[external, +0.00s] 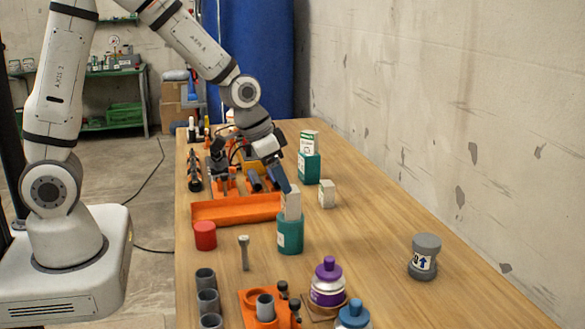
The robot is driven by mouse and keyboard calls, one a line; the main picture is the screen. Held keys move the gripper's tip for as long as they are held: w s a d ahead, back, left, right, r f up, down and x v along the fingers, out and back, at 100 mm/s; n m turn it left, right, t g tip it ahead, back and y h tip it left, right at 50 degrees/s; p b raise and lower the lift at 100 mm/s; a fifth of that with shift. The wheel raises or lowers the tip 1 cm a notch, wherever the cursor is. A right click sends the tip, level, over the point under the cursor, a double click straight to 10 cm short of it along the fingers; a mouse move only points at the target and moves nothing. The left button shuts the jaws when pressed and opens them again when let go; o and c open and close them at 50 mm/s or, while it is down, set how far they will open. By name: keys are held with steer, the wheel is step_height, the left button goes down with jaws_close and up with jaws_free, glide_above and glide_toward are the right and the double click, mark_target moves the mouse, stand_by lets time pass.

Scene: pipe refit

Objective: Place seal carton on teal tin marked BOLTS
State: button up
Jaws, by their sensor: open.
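A pale carton (291,207) stands upright on top of a teal tin (291,236) in the middle of the table. The tin has a white label, too small to read. My gripper (287,188) is at the top of this carton, tilted down toward it, and its jaws are open. I cannot tell whether a finger still touches the carton. A second teal tin (308,170) stands farther back with a white and green carton (308,144) on it. Another small pale carton (327,194) stands on the table to the right. I cannot read which carton or tin is which.
An orange tray (236,211) and a red cap (205,236) lie left of the near tin. A purple bottle (327,284), a blue-topped bottle (353,316) and grey pipe pieces (207,300) stand in front. A grey container (425,257) stands right. The table's right side is mostly clear.

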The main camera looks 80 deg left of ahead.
steer(key=s+d+r, duration=0.2)
steer(key=s+r, duration=0.1)
steer(key=s, duration=0.4)
steer(key=s+d+r+g, duration=0.1)
steer(key=s+d+r, duration=0.1)
steer(key=s+r, duration=0.2)
steer(key=s+d+r, duration=0.2)
steer(key=s+r, duration=0.2)
steer(key=s, duration=0.7)
